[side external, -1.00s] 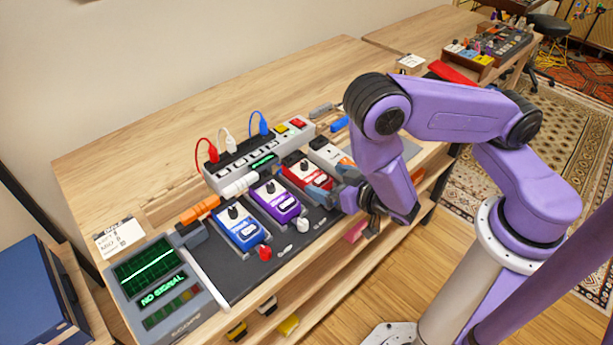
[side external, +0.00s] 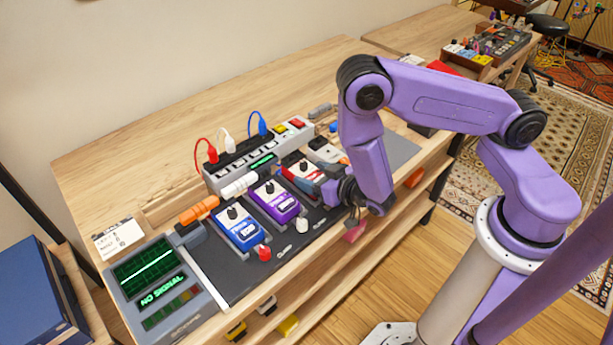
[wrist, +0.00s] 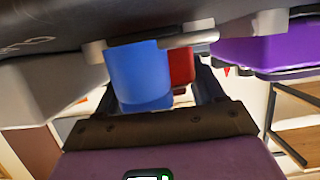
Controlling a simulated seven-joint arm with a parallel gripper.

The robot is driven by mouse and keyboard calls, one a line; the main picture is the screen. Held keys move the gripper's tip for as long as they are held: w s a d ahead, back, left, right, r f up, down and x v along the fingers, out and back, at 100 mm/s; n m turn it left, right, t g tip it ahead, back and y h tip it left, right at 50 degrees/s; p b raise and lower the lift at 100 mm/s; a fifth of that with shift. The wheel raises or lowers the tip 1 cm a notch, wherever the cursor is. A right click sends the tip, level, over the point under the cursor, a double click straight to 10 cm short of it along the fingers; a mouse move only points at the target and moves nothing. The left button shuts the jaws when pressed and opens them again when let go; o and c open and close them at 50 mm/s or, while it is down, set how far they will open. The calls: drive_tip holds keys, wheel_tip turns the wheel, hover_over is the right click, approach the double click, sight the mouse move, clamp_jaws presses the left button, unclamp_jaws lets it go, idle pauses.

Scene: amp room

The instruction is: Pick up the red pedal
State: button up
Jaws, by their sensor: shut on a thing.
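The red pedal (side external: 290,163) sits on the dark pedalboard, between the purple pedal and a pale pedal, in the side view. My gripper (side external: 317,182) is at the near end of the red pedal and covers part of it. It is shut on the red pedal, which shows no clear lift from the board. In the wrist view, a blue finger (wrist: 140,78) stands in front of the red pedal (wrist: 181,66) and hides most of it.
The purple pedal (side external: 275,203) and blue pedal (side external: 240,231) stand to the left, the pale pedal (side external: 325,151) close on the right. A power strip (side external: 222,178) with clips lies behind. A scope (side external: 150,285) is at the left end.

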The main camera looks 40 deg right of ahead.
sight(314, 177)
drive_tip(key=shift+r, duration=0.1)
wheel_tip(314, 177, up, 8)
drive_tip(key=shift+r, duration=0.1)
drive_tip(key=d+m+h, duration=0.1)
drive_tip(key=d, duration=0.2)
drive_tip(key=d+h, duration=0.1)
drive_tip(key=d, duration=0.3)
drive_tip(key=d+m+h, duration=0.1)
drive_tip(key=d, duration=0.3)
drive_tip(key=shift+s+d+m, duration=0.15)
drive_tip(key=shift+s+m, duration=0.15)
drive_tip(key=shift+s, duration=0.05)
drive_tip(key=s+d+f+m+g+h, duration=0.1)
drive_tip(key=s+d+f+m+h, duration=0.15)
drive_tip(key=d, duration=0.55)
drive_tip(key=shift+n, duration=0.25)
drive_tip(key=shift+s+d+f, duration=0.1)
drive_tip(key=shift+d+f, duration=0.05)
drive_tip(key=shift+f, duration=1.7)
drive_tip(key=shift+s+d+f, duration=0.1)
drive_tip(key=shift+f, duration=1.7)
drive_tip(key=shift+f, duration=0.2)
